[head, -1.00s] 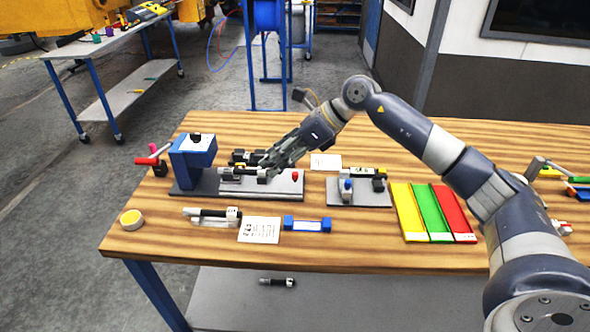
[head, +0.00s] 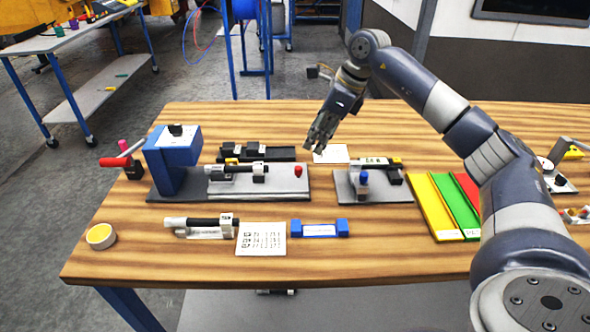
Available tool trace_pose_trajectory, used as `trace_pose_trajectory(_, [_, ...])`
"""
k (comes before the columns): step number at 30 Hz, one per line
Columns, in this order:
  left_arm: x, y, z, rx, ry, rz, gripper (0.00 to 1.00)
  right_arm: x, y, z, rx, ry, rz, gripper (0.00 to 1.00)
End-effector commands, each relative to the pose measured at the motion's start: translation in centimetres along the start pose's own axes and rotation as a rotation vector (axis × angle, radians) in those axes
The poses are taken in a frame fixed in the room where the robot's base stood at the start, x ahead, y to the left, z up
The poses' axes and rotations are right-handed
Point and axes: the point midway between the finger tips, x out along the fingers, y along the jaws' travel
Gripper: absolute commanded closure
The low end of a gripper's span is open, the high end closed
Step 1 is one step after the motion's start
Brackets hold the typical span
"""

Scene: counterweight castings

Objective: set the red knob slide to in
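The red knob (head: 298,171) stands upright at the right end of a light grey slide plate (head: 280,187). The plate lies on a darker grey base in front of and to the right of a blue press-like block (head: 172,150). A black and grey rod part (head: 236,170) lies across supports on the plate. My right gripper (head: 312,148) hangs above the table, behind and slightly right of the red knob, apart from it. Its fingers point down and look close together, too small to judge their opening. No part is visible in it. My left gripper is out of view.
A second grey fixture with a blue knob (head: 363,178) stands to the right. Yellow, green and red trays (head: 433,206) lie beyond it. A black rack (head: 257,153) is behind the slide. A printed card (head: 261,238), a blue holder (head: 319,229) and a yellow tape roll (head: 101,236) lie in front.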

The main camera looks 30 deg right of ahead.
Motion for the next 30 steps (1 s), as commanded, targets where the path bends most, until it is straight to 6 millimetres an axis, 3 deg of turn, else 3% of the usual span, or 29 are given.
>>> trace_pose_trajectory(5, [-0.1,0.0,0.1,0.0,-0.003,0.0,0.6,1.4,0.0,-0.1,0.0,0.002,0.003,0.62])
trace_pose_trajectory(19, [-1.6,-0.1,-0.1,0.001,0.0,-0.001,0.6,9.4,0.1,0.0,0.001,0.0,0.002,0.62])
trace_pose_trajectory(30, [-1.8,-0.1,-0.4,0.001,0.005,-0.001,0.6,11.0,0.0,-0.1,0.0,0.0,0.0,0.62])
